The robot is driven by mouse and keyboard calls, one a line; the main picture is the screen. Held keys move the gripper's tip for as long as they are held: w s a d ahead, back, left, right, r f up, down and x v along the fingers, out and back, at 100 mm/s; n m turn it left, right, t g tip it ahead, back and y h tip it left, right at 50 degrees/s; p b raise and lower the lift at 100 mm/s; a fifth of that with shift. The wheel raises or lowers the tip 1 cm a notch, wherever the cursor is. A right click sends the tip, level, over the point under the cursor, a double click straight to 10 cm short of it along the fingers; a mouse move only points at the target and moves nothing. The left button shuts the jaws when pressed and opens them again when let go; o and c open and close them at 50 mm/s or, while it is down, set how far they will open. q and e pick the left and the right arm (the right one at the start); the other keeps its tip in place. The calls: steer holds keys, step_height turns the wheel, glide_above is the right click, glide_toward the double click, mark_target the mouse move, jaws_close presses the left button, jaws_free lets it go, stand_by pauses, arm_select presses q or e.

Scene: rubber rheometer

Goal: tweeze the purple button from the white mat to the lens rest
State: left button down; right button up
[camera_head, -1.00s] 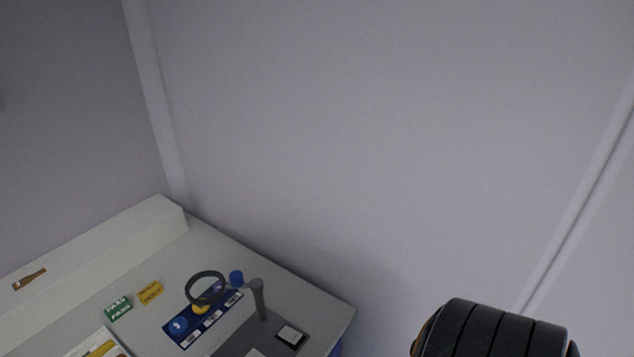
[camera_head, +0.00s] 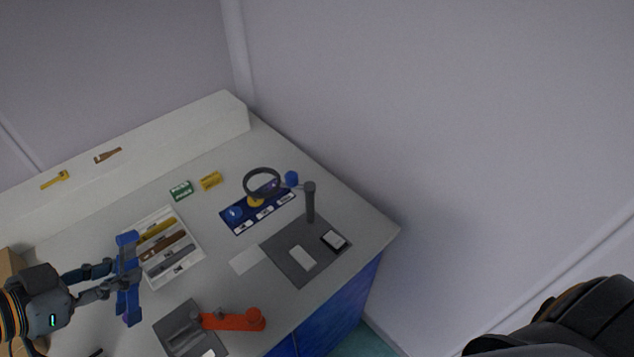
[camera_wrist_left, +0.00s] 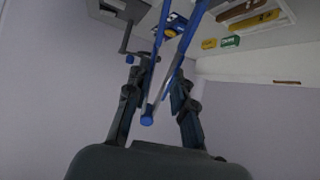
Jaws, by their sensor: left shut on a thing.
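My left gripper (camera_head: 122,277) is at the left of the head view, shut on a pair of blue tweezers (camera_head: 128,300), over the near left part of the table. In the left wrist view the blue tweezers (camera_wrist_left: 185,45) run away from between the fingers of the gripper (camera_wrist_left: 154,72). A small purple spot (camera_head: 126,318) shows by the lower end of the tweezers; I cannot tell whether it is the button or whether the tips grip it. A white mat (camera_head: 244,261) lies flat on the table, bare. A small dark-framed pad (camera_head: 334,240), possibly the lens rest, lies on a grey mat.
A magnifier ring (camera_head: 262,171) on a dark post (camera_head: 310,203) stands above a blue board (camera_head: 250,222). A white tray (camera_head: 199,251) of tools is beside the gripper. An orange arm-like piece (camera_head: 235,320) lies at the front by a grey plate (camera_head: 174,326).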

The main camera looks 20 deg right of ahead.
arm_select(q)
steer(key=w+d+r+m+g+h+p, duration=0.1)
steer(key=w+d+r+m+p, duration=0.15)
steer(key=d, duration=0.75)
steer(key=w+d+r+m+g+p, duration=0.1)
steer(key=w+d+r+g+p, duration=0.15)
steer(key=d, duration=0.75)
steer(key=d+f+m+g+h+p, duration=0.1)
steer(key=d+f+m+p, duration=0.1)
steer(key=d, duration=1.2)
steer(key=f+p, duration=0.1)
steer(key=p, duration=0.1)
steer(key=shift+s+d+f+g+p, duration=0.35)
steer(key=shift+s, duration=0.05)
steer(key=shift+m, duration=0.25)
step_height(320, 180, down, 9)
steer(key=b, duration=0.6)
